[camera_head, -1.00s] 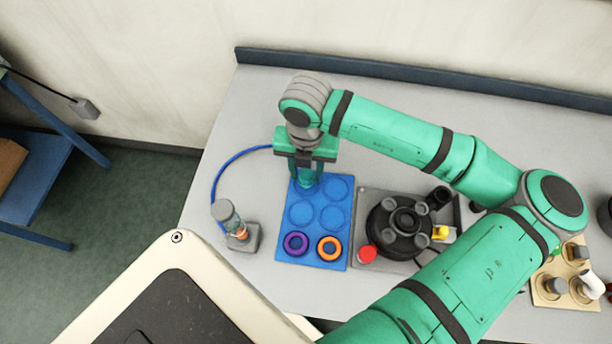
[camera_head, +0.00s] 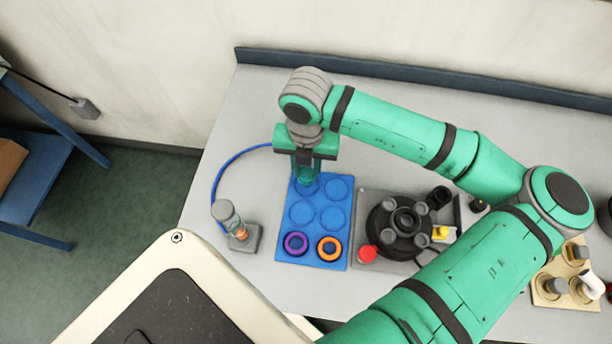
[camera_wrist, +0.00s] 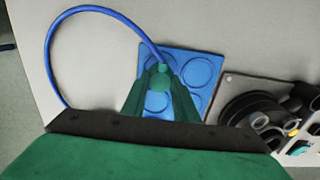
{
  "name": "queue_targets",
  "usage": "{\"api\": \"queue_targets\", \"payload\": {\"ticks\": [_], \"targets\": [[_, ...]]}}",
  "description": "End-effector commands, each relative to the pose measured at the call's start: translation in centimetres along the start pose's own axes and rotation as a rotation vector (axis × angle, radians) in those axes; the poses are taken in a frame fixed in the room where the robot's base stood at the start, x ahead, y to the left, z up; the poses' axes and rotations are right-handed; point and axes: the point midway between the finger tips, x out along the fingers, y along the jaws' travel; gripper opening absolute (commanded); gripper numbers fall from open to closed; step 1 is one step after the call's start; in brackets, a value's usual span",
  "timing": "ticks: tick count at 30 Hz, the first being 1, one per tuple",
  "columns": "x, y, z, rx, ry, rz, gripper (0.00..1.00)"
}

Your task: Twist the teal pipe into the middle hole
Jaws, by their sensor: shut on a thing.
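A teal piece (camera_head: 307,188), which I take to be the teal pipe, stands at the far left recess of a blue tray (camera_head: 329,254). My gripper (camera_head: 306,181) points down over that recess and is shut on it. In the wrist view, the piece's teal top (camera_wrist: 162,68) shows between my dark green fingertips (camera_wrist: 160,82); its lower part is hidden. To the right of the tray is a black round tank unit (camera_head: 385,238) with several grey ports around a central round opening (camera_head: 405,220), probably the middle hole.
A purple ring (camera_head: 296,243) and an orange ring (camera_head: 329,248) lie in the tray's near recesses. A blue hose (camera_head: 222,172) curves left of the tray to a small stand (camera_head: 246,238). A red knob (camera_head: 367,254) is beside the tank. A beige block (camera_head: 550,290) sits far right.

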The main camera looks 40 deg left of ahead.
Motion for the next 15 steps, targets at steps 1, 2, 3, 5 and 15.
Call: {"api": "queue_targets", "payload": {"ticks": [1,2,3,5,15], "targets": [[-0.3,0.0,0.0,0.000,-0.001,0.000,0.00],[-0.4,0.0,0.0,-0.001,-0.001,0.000,0.00],[-0.6,0.0,0.0,-0.001,-0.001,0.000,0.00],[-0.9,0.0,0.0,-0.001,-0.001,0.000,0.00],[-2.7,0.0,0.0,0.000,0.000,0.000,0.00]]}}
